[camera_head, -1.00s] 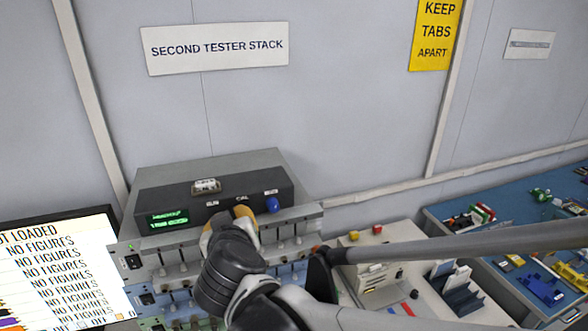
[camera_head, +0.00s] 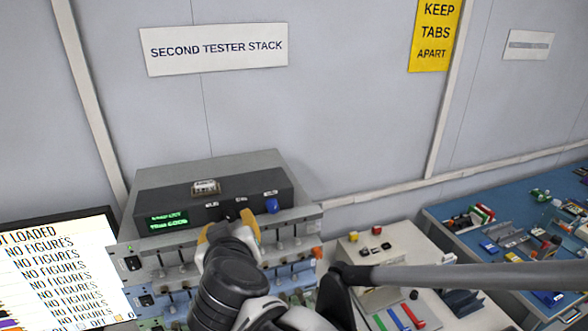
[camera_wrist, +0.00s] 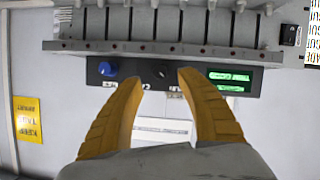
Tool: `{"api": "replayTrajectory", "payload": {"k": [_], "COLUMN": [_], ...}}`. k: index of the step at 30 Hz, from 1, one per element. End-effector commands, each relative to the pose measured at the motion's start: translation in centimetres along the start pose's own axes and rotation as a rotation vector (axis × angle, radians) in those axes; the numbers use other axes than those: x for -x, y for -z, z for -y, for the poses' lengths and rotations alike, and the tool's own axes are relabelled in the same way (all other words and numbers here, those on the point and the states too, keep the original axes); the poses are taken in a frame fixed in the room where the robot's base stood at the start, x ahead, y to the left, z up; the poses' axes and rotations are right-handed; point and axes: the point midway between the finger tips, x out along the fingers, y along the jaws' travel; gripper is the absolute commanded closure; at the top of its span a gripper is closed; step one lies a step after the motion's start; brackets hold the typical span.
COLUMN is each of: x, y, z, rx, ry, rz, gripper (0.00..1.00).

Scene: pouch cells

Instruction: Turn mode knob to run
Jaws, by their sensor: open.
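The tester's dark front panel (camera_head: 150,205) has a green lit display (camera_head: 168,221) on its left and a blue knob (camera_head: 272,205) on its right. A small black knob (camera_wrist: 161,72) sits between them, under RUN and CAL labels. Its pointer direction is too small to read. My gripper (camera_head: 227,230), with yellow fingers, is open in front of the panel, just below the black knob. In the upside-down wrist view, the open gripper (camera_wrist: 160,84) has its fingertips to either side of the black knob, with nothing held between them.
Below the panel are stacked tester rows (camera_head: 285,250) with several small levers and an orange knob. A monitor (camera_head: 70,275) stands at the left. A pale bench box (camera_head: 385,245) and a blue table (camera_head: 470,215) with loose parts lie to the right.

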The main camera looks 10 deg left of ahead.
Motion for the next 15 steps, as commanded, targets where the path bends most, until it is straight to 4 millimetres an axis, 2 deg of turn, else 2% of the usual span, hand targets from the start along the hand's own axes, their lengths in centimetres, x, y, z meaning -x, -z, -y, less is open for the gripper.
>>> {"api": "replayTrajectory", "payload": {"k": [1, 6, 10, 15], "x": [1.3, 4.7, 6.5, 7.5], "y": [0.0, 0.0, 0.0, 0.0], "z": [0.1, 0.1, 0.1, 0.0], "rx": [0.002, 0.002, 0.002, 0.000], "ry": [0.004, 0.003, 0.003, 0.001], "rz": [-0.002, -0.001, -0.001, -0.001], "gripper": [0.55, 0.55, 0.55, 0.55]}}
